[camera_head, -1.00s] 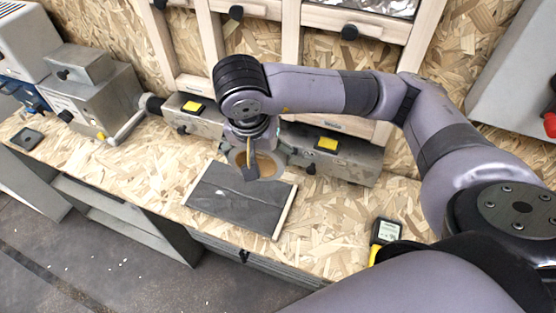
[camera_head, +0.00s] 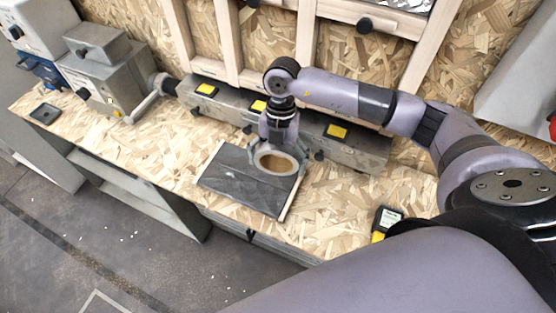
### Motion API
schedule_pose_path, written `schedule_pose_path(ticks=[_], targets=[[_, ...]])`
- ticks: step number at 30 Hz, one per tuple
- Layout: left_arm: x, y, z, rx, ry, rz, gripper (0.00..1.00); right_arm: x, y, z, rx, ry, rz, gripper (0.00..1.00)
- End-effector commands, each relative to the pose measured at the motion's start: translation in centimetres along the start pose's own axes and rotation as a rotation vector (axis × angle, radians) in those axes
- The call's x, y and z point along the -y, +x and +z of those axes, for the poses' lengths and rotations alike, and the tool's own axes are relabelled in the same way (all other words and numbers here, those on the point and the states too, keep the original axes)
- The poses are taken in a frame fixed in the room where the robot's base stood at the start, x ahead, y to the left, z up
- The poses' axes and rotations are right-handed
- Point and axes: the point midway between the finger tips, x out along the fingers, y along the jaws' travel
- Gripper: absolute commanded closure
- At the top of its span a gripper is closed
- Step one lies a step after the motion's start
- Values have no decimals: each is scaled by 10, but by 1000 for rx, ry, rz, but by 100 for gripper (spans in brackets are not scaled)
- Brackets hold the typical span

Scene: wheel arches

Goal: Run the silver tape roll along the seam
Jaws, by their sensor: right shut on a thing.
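The silver tape roll (camera_head: 276,162) is a ring with a tan inner core, held over the far part of a dark grey panel (camera_head: 236,182). My right gripper (camera_head: 277,158) is shut on the tape roll, with fingers at both sides of it. The panel lies on the wooden bench and has a pale strip along its right edge. A faint line runs across the panel, partly covered by the roll. I cannot tell whether the roll touches the panel. My left gripper is not in view.
Behind the panel stands a long grey metal box (camera_head: 350,147) with yellow labels, close to my right gripper. A grey machine (camera_head: 115,80) with a crank stands at the left. A yellow and black meter (camera_head: 386,222) lies at the right. The bench left of the panel (camera_head: 160,140) is clear.

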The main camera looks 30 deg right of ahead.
Motion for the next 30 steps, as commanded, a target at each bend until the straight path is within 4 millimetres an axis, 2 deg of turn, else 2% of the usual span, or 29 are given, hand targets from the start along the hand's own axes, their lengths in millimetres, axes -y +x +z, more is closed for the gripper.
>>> schedule_pose_path(ticks=[3, 7, 11, 22, 30], targets=[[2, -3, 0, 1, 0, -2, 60, 2, 6, 2, 1, 154, 43, 41], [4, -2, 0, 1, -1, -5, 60, 3, 10, 3, 3, 227, 65, 41], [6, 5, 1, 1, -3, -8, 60, 2, 17, 5, 3, 237, 68, 41], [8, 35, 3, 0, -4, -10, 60, 3, 54, 15, 2, 234, 65, 41], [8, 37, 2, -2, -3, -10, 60, 3, 57, 16, 3, 233, 66, 41]])
